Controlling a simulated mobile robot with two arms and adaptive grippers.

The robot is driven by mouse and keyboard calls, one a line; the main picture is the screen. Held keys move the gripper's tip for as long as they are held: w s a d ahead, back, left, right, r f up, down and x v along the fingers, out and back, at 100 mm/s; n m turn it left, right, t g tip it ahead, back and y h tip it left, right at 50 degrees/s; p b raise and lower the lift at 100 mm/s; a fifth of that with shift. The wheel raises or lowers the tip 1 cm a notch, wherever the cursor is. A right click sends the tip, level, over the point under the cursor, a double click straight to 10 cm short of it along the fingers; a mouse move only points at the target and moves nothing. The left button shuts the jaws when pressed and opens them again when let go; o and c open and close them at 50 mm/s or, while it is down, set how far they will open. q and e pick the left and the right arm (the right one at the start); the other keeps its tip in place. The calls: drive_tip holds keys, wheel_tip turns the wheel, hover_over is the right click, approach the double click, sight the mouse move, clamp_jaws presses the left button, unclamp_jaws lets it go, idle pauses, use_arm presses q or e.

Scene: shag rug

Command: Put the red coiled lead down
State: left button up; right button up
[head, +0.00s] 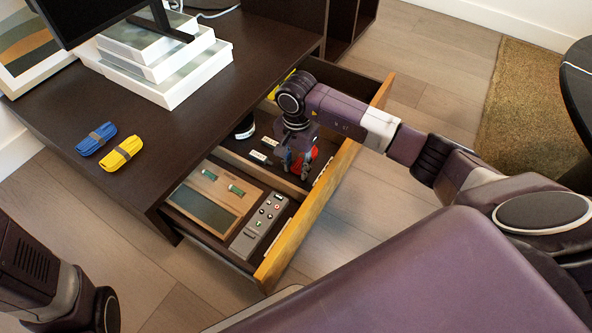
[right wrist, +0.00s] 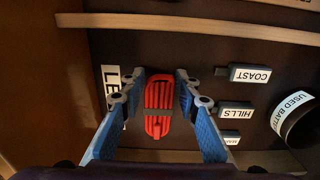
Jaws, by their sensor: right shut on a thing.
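The red coiled lead (right wrist: 158,105), a flat bundle with a dark band around its middle, is between the blue-sided fingers of my right gripper (right wrist: 158,100). The gripper is shut on it. In the head view my right gripper (head: 296,162) points down into the open drawer (head: 310,208), with a bit of red showing at its fingers. The lead is over the dark compartment floor, beside a white label (right wrist: 112,88) starting "LE", the rest hidden by a finger. I cannot tell whether the lead touches the floor. My left gripper is out of view.
Small blocks labelled COAST (right wrist: 249,74) and HILLS (right wrist: 236,113) and a round "USED BATT" container (right wrist: 296,122) share the compartment. A divider separates the front section, with a wooden-framed tray (head: 213,197) and a grey remote (head: 258,226). Blue (head: 96,139) and yellow (head: 121,153) bundles lie on the desk.

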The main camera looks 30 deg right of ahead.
drive_tip(key=shift+r, duration=0.15)
drive_tip(key=shift+f, duration=0.25)
drive_tip(key=o, duration=1.2)
drive_tip(key=shift+o, duration=0.2)
drive_tip(key=shift+r, duration=0.2)
